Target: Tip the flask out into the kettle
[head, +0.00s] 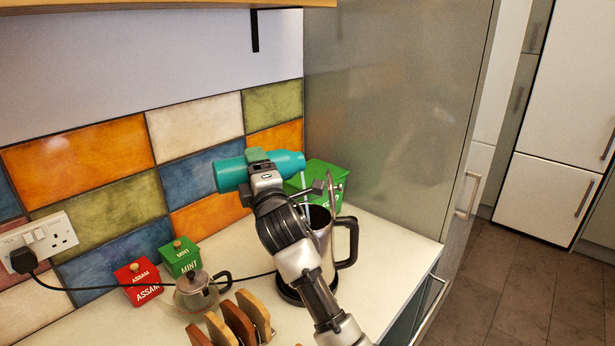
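A teal flask (229,174) lies nearly level in the air above the counter, its right end a little higher in the picture. My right gripper (262,165) is shut around its middle. The steel kettle (325,244) with a black handle stands below and to the right, on a dark base. Its lid appears raised and its dark opening shows partly. My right arm hides the kettle's left side. My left gripper is not in view.
A green box (325,177) stands behind the kettle. To the left are a red Assam tin (137,281), a green mint tin (180,257), a small glass teapot (196,291) and a wooden rack (237,325). A black cord crosses the counter (395,248). A tall cabinet (390,110) bounds the right.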

